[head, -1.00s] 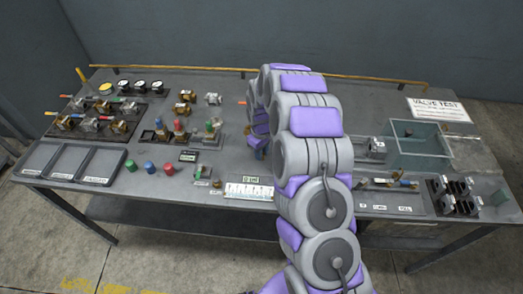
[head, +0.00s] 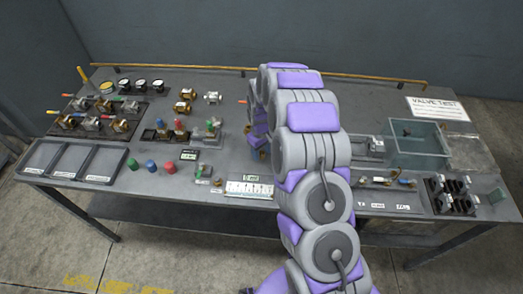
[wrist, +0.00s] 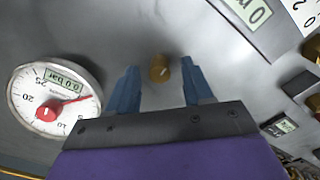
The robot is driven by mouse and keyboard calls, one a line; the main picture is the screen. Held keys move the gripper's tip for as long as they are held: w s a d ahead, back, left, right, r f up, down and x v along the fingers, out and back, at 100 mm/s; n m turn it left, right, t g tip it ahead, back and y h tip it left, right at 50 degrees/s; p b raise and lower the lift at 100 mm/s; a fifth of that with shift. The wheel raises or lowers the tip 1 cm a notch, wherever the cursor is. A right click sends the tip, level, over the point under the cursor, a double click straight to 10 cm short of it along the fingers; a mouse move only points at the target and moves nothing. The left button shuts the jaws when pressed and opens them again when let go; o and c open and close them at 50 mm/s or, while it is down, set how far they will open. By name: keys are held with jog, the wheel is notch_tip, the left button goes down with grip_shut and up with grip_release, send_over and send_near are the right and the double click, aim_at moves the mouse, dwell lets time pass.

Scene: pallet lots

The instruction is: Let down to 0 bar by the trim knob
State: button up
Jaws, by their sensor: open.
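The brass trim knob (wrist: 159,68) stands on the grey panel in the wrist view, with a pale mark on its top. My gripper (wrist: 158,74) is open, with one blue finger on each side of the knob and a gap to both. A round white gauge (wrist: 22,98) lies to the left, with a red needle, a red hub and a small green display that seems to read 0.0 bar. In the head view my arm hides the gauge and most of the gripper; a small brass piece (head: 262,154), probably the knob, shows beside the arm.
Several valves (head: 122,126) stand at the table's left, behind grey trays (head: 98,163). Coloured caps (head: 150,166) and a white scale strip (head: 250,189) lie near the front. A clear glass tank (head: 420,158) and a black rack (head: 452,206) are at right.

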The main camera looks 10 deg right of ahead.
aim_at(261, 153)
notch_tip(261, 153, up, 17)
jog(key=p, duration=0.2)
jog(key=shift+r+p, duration=0.15)
jog(key=shift+p, duration=0.2)
dwell(0.4)
jog(key=s+r+m, duration=0.1)
jog(key=s+r, duration=0.3)
jog(key=s, duration=0.6)
jog(key=s+r+m+g, duration=0.1)
jog(key=s+r, duration=0.3)
jog(key=s, duration=0.6)
jog(key=s+r+m, duration=0.1)
jog(key=s+r, duration=0.3)
jog(key=s, duration=0.5)
jog(key=s+m, duration=0.2)
jog(key=s, duration=1.1)
jog(key=shift+f+g, duration=0.25)
jog(key=shift+g, duration=0.15)
